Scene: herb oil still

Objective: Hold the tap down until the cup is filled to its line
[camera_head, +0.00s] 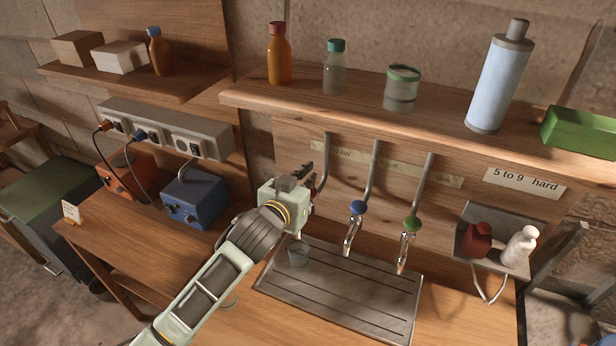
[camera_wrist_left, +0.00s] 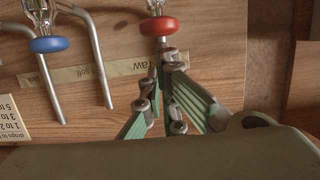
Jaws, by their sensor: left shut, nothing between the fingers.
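My left gripper (camera_head: 302,178) is shut and empty in front of the leftmost tap, which it hides in the head view. In the left wrist view the gripper (camera_wrist_left: 168,58) has its fingertips close to the red tap knob (camera_wrist_left: 158,26); I cannot tell whether they touch. A clear cup (camera_head: 298,253) stands upright on the slotted metal drip tray (camera_head: 345,291), below my gripper. Its fill level and line are too small to make out. The blue tap (camera_head: 358,208) and green tap (camera_head: 412,223) stand to the right. My right gripper is not in view.
A shelf (camera_head: 330,98) above holds bottles and a jar (camera_head: 402,88). A blue box (camera_head: 194,198) and an orange box (camera_head: 126,172) stand left of my arm. A metal holder (camera_head: 500,262) with red and white items is at the right.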

